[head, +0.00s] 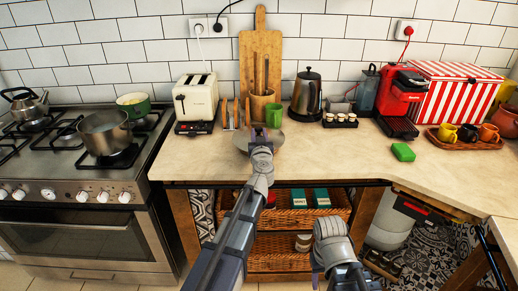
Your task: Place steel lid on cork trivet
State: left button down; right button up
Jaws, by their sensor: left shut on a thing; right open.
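The steel lid (240,143) is a round grey disc over the counter, in front of the toaster and the wooden utensil holder. My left gripper (262,145) is shut on the lid and covers its middle. I cannot tell whether the lid touches the counter. I cannot make out the cork trivet; the lid and my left gripper hide part of the counter there. My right gripper (331,233) is open, low in front of the counter and away from the lid; its fingertips are hard to see.
A green mug (274,115) and wooden utensil holder (259,105) stand just behind the lid. The toaster (195,101) is left, the kettle (306,97) right. A green sponge (403,152) lies right; counter between is clear. The stove holds a steel pot (103,135).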

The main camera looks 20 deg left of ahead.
pick_arm(q)
notch_tip(320, 180, down, 4)
jog(key=b, duration=0.3)
jog(key=shift+r+b, duration=0.2)
jog(key=shift+b, duration=0.15)
jog(key=shift+f, duration=0.2)
jog(key=c, duration=0.6)
grip_release()
jog(key=shift+r, duration=0.1)
jog(key=shift+o, duration=0.2)
jog(key=shift+r, duration=0.15)
jog(key=v, duration=1.2)
